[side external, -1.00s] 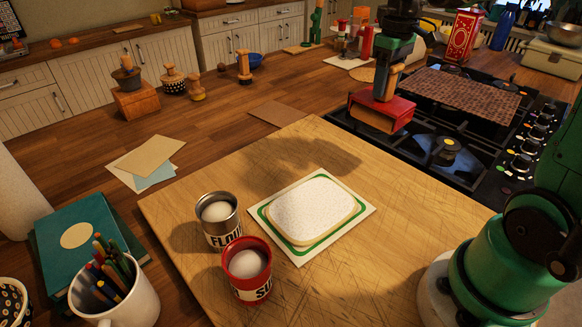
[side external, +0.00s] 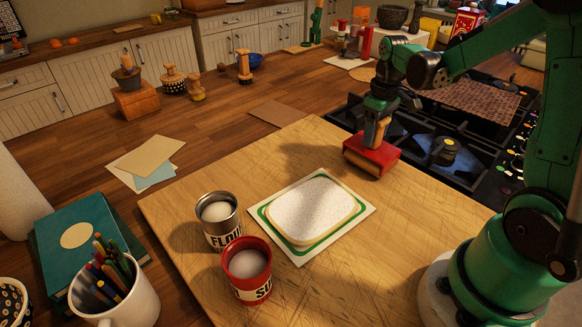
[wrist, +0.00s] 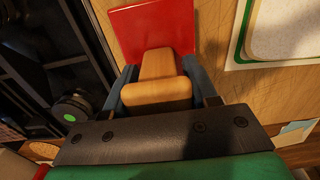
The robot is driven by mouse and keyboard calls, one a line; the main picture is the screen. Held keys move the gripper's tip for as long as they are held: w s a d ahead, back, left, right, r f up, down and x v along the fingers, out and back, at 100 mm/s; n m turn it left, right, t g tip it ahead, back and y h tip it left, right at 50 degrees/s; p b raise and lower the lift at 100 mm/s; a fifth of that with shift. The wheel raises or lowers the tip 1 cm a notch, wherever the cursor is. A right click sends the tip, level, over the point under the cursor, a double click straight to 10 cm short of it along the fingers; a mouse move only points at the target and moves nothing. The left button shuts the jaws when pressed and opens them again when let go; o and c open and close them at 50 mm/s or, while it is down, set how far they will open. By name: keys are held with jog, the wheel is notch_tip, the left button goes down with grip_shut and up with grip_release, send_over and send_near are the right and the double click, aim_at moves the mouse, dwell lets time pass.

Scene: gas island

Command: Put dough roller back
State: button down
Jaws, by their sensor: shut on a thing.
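My gripper (side external: 378,122) is shut on the wooden handle of the dough roller (side external: 371,157), which has a red body. It is at the far right edge of the wooden board (side external: 190,205). I cannot tell whether it touches the board or hangs just above it. In the wrist view, the tan handle (wrist: 158,88) sits between the two dark fingers, with the red body (wrist: 153,28) beyond. The roller's underside is hidden. A pale slab of dough (side external: 312,208) lies on a green-edged white mat (side external: 366,211) on the board.
Flour (side external: 219,220) and red sugar (side external: 248,270) tins stand at the board's front left. The black gas hob (side external: 450,150) lies right of the roller. A mug of pencils (side external: 115,285) is at the front left. Stamps (side external: 173,80) stand at the back left.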

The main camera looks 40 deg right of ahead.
jog(key=shift+f, duration=0.2)
jog(key=shift+f, duration=0.4)
jog(key=shift+c, duration=1.2)
grip_release()
jog(key=shift+r, duration=0.1)
notch_tip(320, 180, up, 13)
jog(key=shift+a+f, duration=0.1)
jog(key=s+a+f+t, duration=0.1)
jog(key=a+f+t, duration=0.1)
jog(key=a, duration=0.6)
jog(key=s+a+f+t, duration=0.2)
jog(key=a+t, duration=0.3)
jog(key=a, duration=0.2)
jog(key=shift+a+f, duration=0.15)
jog(key=shift+a, duration=0.25)
jog(key=shift+s, duration=0.1)
